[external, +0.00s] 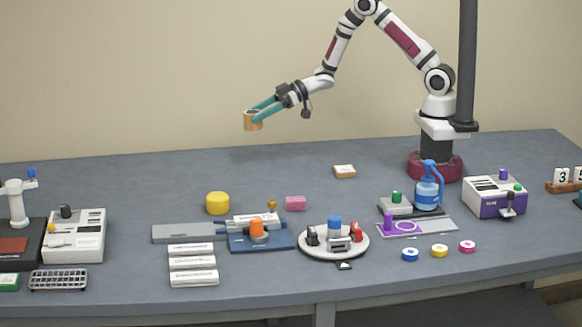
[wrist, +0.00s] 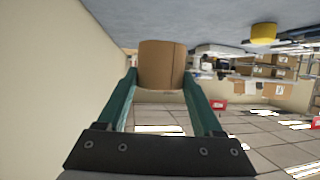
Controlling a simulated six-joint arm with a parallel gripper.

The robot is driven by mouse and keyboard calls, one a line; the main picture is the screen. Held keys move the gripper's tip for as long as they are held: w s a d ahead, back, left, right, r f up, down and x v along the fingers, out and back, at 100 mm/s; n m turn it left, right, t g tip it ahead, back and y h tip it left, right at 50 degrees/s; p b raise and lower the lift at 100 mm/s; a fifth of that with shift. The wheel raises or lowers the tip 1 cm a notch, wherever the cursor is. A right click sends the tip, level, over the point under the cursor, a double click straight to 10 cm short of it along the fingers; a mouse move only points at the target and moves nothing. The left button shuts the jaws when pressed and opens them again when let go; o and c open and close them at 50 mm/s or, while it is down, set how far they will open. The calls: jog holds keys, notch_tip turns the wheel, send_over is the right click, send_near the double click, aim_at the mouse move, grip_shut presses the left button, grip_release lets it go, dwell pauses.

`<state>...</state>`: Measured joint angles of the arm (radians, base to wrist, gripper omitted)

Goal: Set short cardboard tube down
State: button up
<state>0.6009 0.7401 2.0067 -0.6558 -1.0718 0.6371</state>
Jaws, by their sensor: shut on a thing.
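The short cardboard tube (external: 253,122) is tan-brown and is held in the air, well above the back left part of the grey table (external: 130,185). My gripper (external: 262,110), with teal fingers, is shut on it. In the wrist view the tube (wrist: 162,65) sits between the tips of the two fingers of my gripper (wrist: 160,82). The tube touches nothing else that I can see.
A yellow round tub (external: 218,203), a pink block (external: 295,203) and a small box (external: 344,171) stand on the table. A round white tray (external: 334,241) and several devices fill the front. The table's back left is clear. A dark post (external: 466,70) rises beside my base.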

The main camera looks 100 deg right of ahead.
jog(key=s+a+n+g+y, duration=0.1)
jog(key=s+a+n+y, duration=0.25)
jog(key=s, duration=0.75)
jog(key=w+a+f, duration=0.4)
jog(key=a, duration=0.1)
jog(key=w+a+f, duration=0.2)
jog(key=a, duration=0.1)
jog(key=shift+a+f, duration=0.1)
jog(key=shift+f, duration=0.15)
jog(key=f, duration=0.4)
jog(key=shift+w+a, duration=0.25)
jog(key=shift+a, duration=0.05)
jog(key=shift+f, duration=0.25)
jog(key=shift+f, duration=0.15)
jog(key=o, duration=1.3)
